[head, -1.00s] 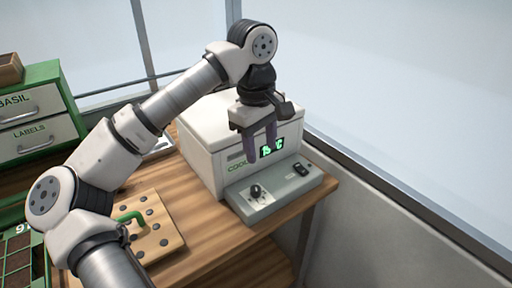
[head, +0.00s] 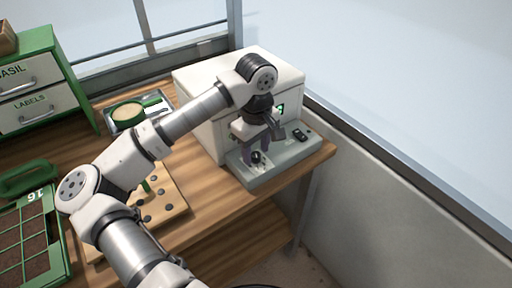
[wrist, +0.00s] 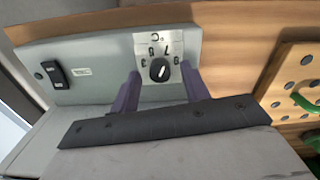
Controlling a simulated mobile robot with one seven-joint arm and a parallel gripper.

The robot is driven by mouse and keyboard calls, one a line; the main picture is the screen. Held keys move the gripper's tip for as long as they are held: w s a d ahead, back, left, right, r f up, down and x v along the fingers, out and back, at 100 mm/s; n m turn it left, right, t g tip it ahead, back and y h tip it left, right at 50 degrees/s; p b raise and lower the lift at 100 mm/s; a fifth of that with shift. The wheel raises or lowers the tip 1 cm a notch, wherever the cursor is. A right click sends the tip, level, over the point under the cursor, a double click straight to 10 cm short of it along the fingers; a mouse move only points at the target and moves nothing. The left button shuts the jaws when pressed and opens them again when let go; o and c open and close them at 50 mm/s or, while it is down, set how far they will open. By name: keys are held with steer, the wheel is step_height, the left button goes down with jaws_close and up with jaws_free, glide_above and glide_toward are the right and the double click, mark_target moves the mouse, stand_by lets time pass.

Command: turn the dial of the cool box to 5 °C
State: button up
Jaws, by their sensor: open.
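The white cool box (head: 192,88) stands at the table's right end, with a grey control ledge (head: 285,158) along its front. The black dial (head: 256,157) sits on a pale scale plate on this ledge. In the wrist view the dial (wrist: 160,69) has a white pointer line slanting towards the upper right, near a mark like 7. The other scale figures appear upside down and are hard to read. My gripper (wrist: 159,84) is open, with one dark purple finger on each side of the dial; contact cannot be told. My arm hides most of the green display (head: 280,108).
A black rocker switch (head: 300,135) is on the ledge beside the dial. A wooden board (head: 172,208) with dark round spots and a green handle lies left of the box. A metal tray (head: 124,123) holding a round, green-handled item is behind it.

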steer(key=shift+f, duration=0.5)
steer(key=c, duration=1)
steer(key=shift+f+n+b, duration=0.1)
steer(key=shift+n+b, duration=0.2)
steer(key=shift+b, duration=0.35)
steer(key=shift+f+n+b, duration=0.15)
steer(key=shift+n+b, duration=0.35)
steer(key=shift+b, duration=0.5)
steer(key=n+b, duration=0.2)
steer(key=b, duration=0.1)
steer(key=shift+n, duration=0.3)
steer(key=n+b, duration=0.5)
steer(key=shift+r, duration=0.25)
steer(key=shift+n, duration=0.4)
steer(key=shift+r, duration=0.1)
